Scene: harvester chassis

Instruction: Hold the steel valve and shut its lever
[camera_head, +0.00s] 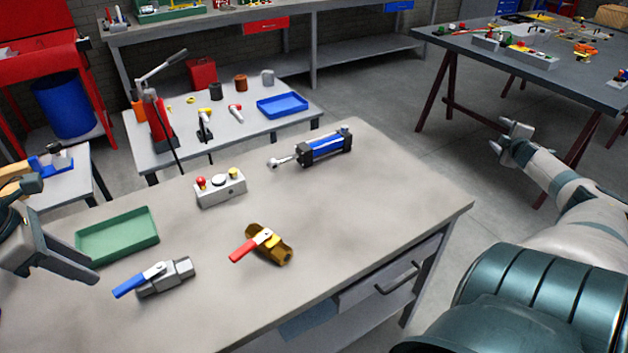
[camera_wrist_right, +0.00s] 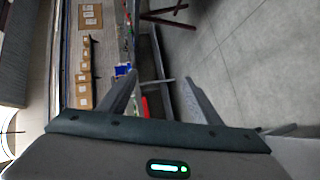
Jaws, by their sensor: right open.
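The steel valve (camera_head: 178,277) lies on the near left of the workbench. Its blue lever (camera_head: 130,286) points to the lower left, roughly along the valve body. My left gripper (camera_head: 92,272) is at the left edge of the head view, left of the steel valve and apart from it. The gap between its fingers cannot be made out. My right gripper (camera_head: 515,140) is far to the right, off the workbench. In the right wrist view its two fingers (camera_wrist_right: 163,98) are spread with nothing held between them.
A brass valve (camera_head: 281,252) with a red lever lies right of the steel valve. A green tray (camera_head: 118,236), a grey button box (camera_head: 221,190) and a blue cylinder (camera_head: 325,146) are farther back. The right part of the workbench (camera_head: 400,195) is clear.

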